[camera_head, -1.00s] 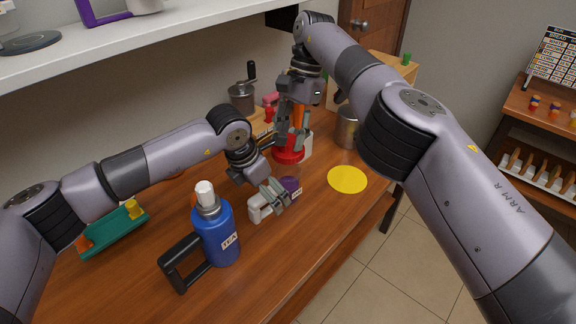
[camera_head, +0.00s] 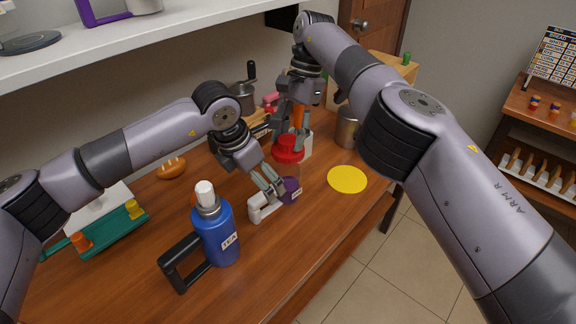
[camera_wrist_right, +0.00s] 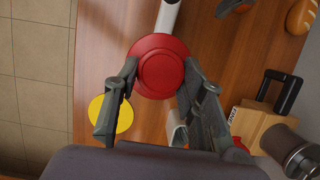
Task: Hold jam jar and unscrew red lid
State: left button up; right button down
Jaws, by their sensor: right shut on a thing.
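The jam jar (camera_head: 291,190) stands on the table in the head view, with purple contents and a small label low down. The red lid (camera_head: 288,148) is above it; the clear part between shows faintly, so I cannot tell whether they touch. My right gripper (camera_head: 290,135) is shut on the lid from above. In the right wrist view the round lid (camera_wrist_right: 162,68) sits between its fingertips (camera_wrist_right: 157,75) and hides the jar. My left gripper (camera_head: 274,190) has its fingers at the jar's left side; whether they grip it is unclear.
A white object (camera_head: 262,209) lies beside the jar. A blue TEA flask (camera_head: 222,238) with a black handle stands in front. A yellow disc (camera_head: 347,180) lies right of the jar, and a metal canister (camera_head: 347,128) stands behind.

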pick_arm(q)
jog(key=v, duration=1.2)
